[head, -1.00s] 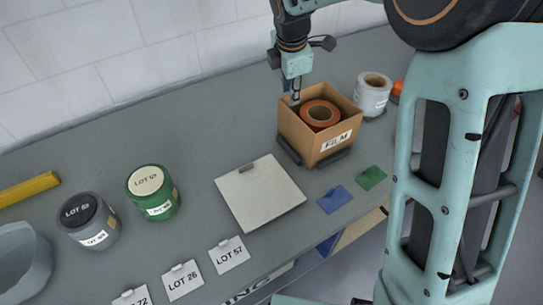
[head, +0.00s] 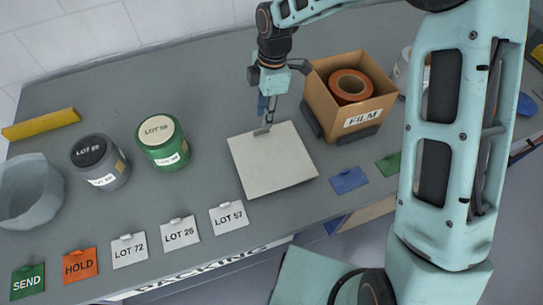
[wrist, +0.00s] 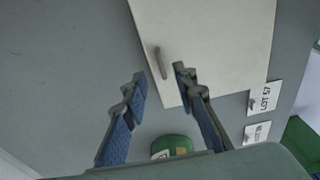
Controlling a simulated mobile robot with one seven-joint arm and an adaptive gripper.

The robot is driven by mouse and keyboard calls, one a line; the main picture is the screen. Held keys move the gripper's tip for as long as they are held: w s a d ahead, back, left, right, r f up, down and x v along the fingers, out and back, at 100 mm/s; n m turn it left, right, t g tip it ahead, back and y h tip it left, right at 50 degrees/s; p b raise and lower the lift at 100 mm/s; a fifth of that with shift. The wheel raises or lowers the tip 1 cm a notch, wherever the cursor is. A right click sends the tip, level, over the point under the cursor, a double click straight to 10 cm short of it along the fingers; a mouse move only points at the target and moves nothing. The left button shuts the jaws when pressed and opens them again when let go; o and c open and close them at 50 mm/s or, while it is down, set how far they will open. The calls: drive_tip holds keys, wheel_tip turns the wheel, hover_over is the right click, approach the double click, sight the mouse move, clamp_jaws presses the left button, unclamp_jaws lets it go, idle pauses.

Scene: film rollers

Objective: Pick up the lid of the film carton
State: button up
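The lid is a flat pale square panel (head: 277,165) lying on the grey table, left of the film carton. It also shows in the wrist view (wrist: 215,40), with a small grey tab handle (wrist: 161,62) near one edge. The film carton (head: 320,105) is an open brown box labelled FILM, holding an orange roll (head: 337,92). My gripper (head: 264,128) is over the lid's far edge, at the tab, which it partly hides in the head view. In the wrist view my gripper (wrist: 161,78) is open, its fingers apart, with the tab ahead between them. Contact cannot be told.
A green LOT 59 tub (head: 165,148) and a grey tub (head: 100,170) stand left of the lid. White lot cards (head: 180,232), an orange HOLD card (head: 80,265) and a green SEND card (head: 27,282) line the front. Blue (head: 349,180) and green (head: 389,164) cards lie right.

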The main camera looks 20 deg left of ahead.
sight(262, 130)
drive_tip(key=f, duration=0.5)
drive_tip(key=shift+s+a+f, duration=0.15)
drive_tip(key=shift+s+a, duration=0.15)
drive_tip(key=shift+s, duration=0.05)
clamp_jaws()
